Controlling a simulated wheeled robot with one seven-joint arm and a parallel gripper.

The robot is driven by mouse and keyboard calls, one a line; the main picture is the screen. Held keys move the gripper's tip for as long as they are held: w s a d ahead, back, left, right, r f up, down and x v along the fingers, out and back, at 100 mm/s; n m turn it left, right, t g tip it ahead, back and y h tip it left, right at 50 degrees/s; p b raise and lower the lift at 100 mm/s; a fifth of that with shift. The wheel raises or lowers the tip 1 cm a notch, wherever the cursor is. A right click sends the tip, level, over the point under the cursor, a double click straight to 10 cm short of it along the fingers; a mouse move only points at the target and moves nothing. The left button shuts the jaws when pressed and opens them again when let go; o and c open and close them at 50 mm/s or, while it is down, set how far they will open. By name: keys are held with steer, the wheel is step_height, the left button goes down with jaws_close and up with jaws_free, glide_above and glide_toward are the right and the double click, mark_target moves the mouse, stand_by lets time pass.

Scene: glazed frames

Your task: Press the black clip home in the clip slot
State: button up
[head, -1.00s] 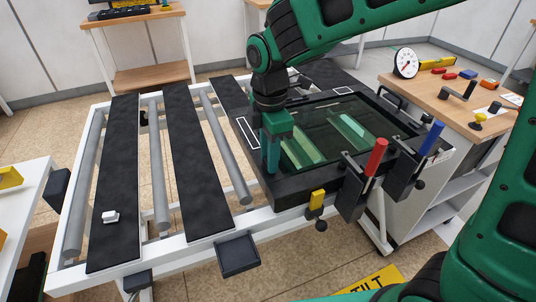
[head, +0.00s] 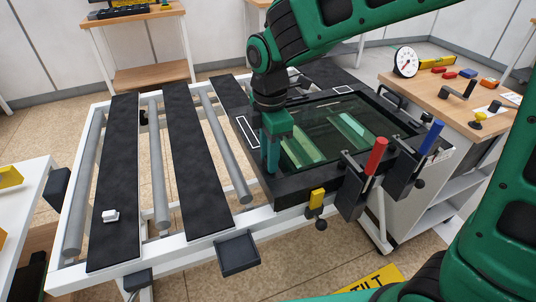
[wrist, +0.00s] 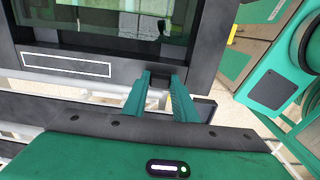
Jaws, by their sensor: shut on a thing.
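My gripper (head: 271,160) points down at the near left corner of the black glazed frame (head: 290,192). In the wrist view its two green fingers (wrist: 159,84) are closed on a small dark piece, the black clip (wrist: 158,77), at the frame's edge. In the head view the clip is hidden by the fingers. The clip slot cannot be made out; the fingers and clip cover that spot. I cannot tell how deep the clip sits. The frame lies flat, its dark glass (head: 325,118) reflecting pale green strips.
Clamps with a red handle (head: 376,157) and a blue handle (head: 432,138), and a yellow block (head: 317,198), stand along the frame's near and right edges. A small white piece (head: 110,216) lies on the left black strip. A bench with a dial gauge (head: 405,63) stands right.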

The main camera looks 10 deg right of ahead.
steer(key=o, duration=1)
steer(key=shift+f, duration=0.1)
step_height(320, 180, up, 11)
